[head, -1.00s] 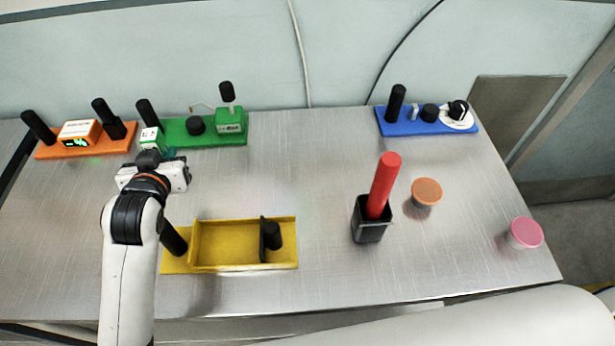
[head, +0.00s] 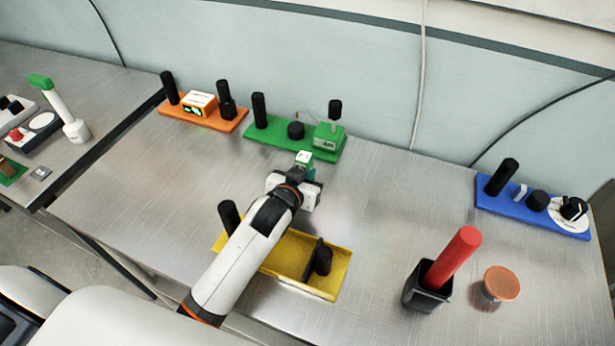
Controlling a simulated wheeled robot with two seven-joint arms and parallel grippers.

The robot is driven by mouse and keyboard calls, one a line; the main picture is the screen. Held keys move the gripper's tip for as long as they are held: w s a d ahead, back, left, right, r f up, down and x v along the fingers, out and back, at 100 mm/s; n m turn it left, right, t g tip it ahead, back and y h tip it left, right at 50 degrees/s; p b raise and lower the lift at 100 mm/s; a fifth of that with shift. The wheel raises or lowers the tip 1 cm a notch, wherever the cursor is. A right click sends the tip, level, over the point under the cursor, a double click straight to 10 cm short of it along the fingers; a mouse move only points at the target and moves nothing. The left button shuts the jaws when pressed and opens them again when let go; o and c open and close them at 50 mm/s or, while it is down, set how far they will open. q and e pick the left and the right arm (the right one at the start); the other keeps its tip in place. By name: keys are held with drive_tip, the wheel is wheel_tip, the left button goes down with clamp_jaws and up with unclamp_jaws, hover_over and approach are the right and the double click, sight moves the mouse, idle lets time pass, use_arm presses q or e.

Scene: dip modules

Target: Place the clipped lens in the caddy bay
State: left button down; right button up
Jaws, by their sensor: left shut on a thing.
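My left arm covers part of the tray's left side and bay. My right gripper is not in view.
An orange board (head: 180,114) with a display box stands at the back left. A blue board (head: 515,206) lies at right. A black cup (head: 424,293) with a red stick and an orange-lidded jar (head: 501,284) stand front right. The table's middle right is clear.

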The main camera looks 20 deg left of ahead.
use_arm(q)
drive_tip(key=shift+f, duration=0.45)
drive_tip(key=shift+f, duration=0.1)
drive_tip(key=c, duration=1.5)
unclamp_jaws()
